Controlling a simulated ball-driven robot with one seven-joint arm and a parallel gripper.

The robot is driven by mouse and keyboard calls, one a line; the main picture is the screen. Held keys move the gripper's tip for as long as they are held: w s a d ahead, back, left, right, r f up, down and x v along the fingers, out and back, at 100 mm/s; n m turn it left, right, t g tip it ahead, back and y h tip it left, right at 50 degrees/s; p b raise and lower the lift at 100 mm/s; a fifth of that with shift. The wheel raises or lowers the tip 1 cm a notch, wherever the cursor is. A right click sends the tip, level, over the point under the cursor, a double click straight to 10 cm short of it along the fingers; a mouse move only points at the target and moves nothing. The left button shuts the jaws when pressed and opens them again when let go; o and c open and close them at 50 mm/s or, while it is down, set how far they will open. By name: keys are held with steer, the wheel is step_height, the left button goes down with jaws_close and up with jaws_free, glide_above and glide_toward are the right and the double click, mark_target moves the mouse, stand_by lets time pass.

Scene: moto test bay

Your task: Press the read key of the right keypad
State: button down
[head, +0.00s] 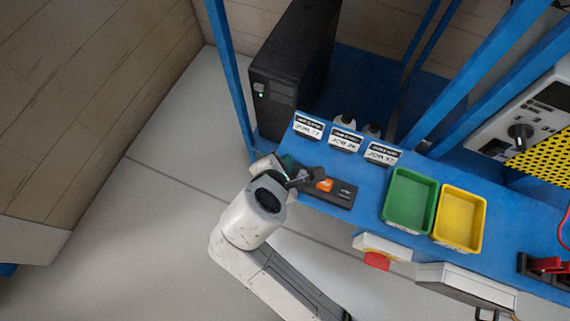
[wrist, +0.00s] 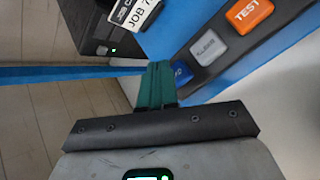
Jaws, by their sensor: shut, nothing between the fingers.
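A dark keypad strip (head: 343,196) lies on the blue bench near its front left edge; I see only one keypad. In the wrist view, the keypad (wrist: 215,72) has an orange TEST key (wrist: 249,14), a grey key (wrist: 208,47) with unclear lettering, and a blue key (wrist: 182,73). The blue key's label is partly hidden by a finger; only a final D shows. My gripper (wrist: 159,68) is shut and empty, its green fingertips just left of the blue key. Whether they touch it I cannot tell. In the head view my gripper (head: 288,161) is at the keypad's left end.
A black computer tower (head: 283,75) and job labels (head: 345,139) stand behind the keypad. A green bin (head: 409,199) and a yellow bin (head: 459,218) are to its right. A red button (head: 376,261) is at the bench front. A blue post (head: 230,75) rises at left.

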steer(key=shift+f, duration=0.2)
stand_by(0.4)
steer(key=shift+f, duration=0.2)
steer(key=shift+f, duration=0.55)
stand_by(0.8)
steer(key=shift+r+p, duration=0.15)
steer(key=shift+p, duration=0.15)
steer(key=shift+r+p, duration=0.85)
steer(key=shift+p, duration=0.25)
step_height(320, 180, up, 5)
steer(key=p, duration=0.6)
stand_by(0.4)
